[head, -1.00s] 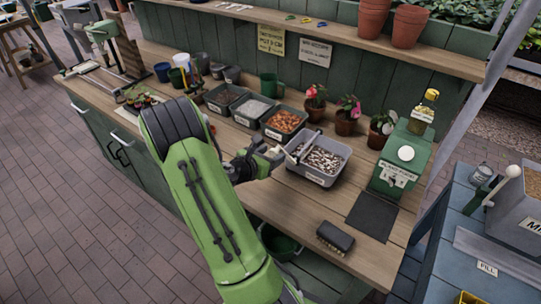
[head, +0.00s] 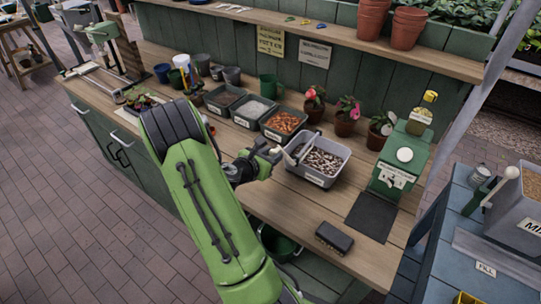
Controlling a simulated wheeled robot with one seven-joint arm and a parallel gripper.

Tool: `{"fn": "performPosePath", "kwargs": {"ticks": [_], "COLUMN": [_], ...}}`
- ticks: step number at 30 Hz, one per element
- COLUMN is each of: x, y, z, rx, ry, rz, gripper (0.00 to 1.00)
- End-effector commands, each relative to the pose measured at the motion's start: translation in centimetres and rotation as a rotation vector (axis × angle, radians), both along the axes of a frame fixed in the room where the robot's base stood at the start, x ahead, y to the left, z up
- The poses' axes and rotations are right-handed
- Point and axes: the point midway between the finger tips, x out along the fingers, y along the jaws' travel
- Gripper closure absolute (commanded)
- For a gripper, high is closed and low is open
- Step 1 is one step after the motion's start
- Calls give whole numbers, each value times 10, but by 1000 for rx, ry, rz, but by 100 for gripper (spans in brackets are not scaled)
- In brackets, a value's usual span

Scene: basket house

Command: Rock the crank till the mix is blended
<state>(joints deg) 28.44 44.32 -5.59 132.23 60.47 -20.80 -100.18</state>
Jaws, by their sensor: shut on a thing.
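A grey bin (head: 335,176) stands on the wooden bench, holding a speckled mix (head: 324,162) of dark, white and brownish bits. A pale crank (head: 291,156) sits at the bin's left side. My gripper (head: 277,153) reaches in from the left and is shut at the crank's handle; the fingers and handle are small and partly hidden by each other. My green arm covers the bench to the left of the bin.
Three dark trays, one with orange-brown pieces (head: 284,122), stand behind left of the bin. Potted flowers (head: 347,122) stand behind it. A green machine (head: 402,160) with a dark mat (head: 372,216) is at right. A brush (head: 334,238) lies in front.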

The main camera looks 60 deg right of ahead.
Motion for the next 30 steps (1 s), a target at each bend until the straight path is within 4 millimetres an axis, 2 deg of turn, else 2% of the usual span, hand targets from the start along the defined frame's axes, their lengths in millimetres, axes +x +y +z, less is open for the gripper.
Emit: {"fn": "performPosePath", "kwargs": {"ticks": [7,8,12,20,23,26,30], "x": [1,1,1,1,3,6,12], "y": [0,0,0,1,8,26,64], "z": [1,1,1,1,4,12,28], "rx": [-1,-1,-1,-1,-1,-1,0], "ry": [-14,-14,-14,-14,-14,-14,-14], "rz": [2,2,2,2,4,10,12], "gripper": [100,64,42,42,42,42,42]}}
